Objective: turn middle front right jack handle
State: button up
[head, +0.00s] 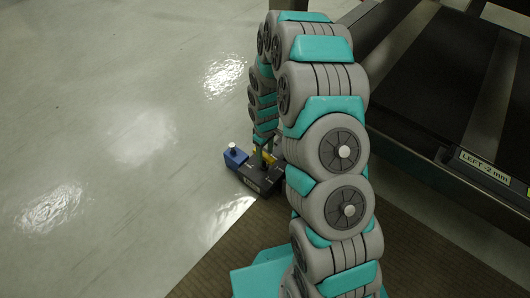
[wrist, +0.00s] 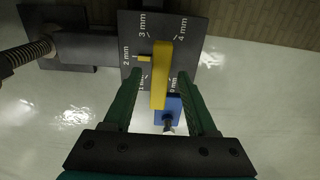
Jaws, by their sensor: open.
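The jack's dial plate (wrist: 191,32) is dark, with white marks from 0 mm to 4 mm. The yellow jack handle (wrist: 160,62) stands out over it, and a small yellow pointer (wrist: 144,59) lies near the 2 mm mark. My gripper (wrist: 158,74) is open, with one green finger on each side of the handle and a gap to both. In the head view, the dark jack (head: 262,180) sits on the floor beyond my arm, which partly hides it. The gripper's fingers are too small there to judge.
A blue block (wrist: 174,108) with a knob is beside the jack; it also shows in the head view (head: 235,157). A threaded rod (wrist: 30,54) is at the left in the wrist view. A dark framed structure with a "LEFT -2 mm" sign (head: 485,168) stands right. Floor at left is clear.

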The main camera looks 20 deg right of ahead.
jog(key=shift+c, duration=0.4)
grip_shut()
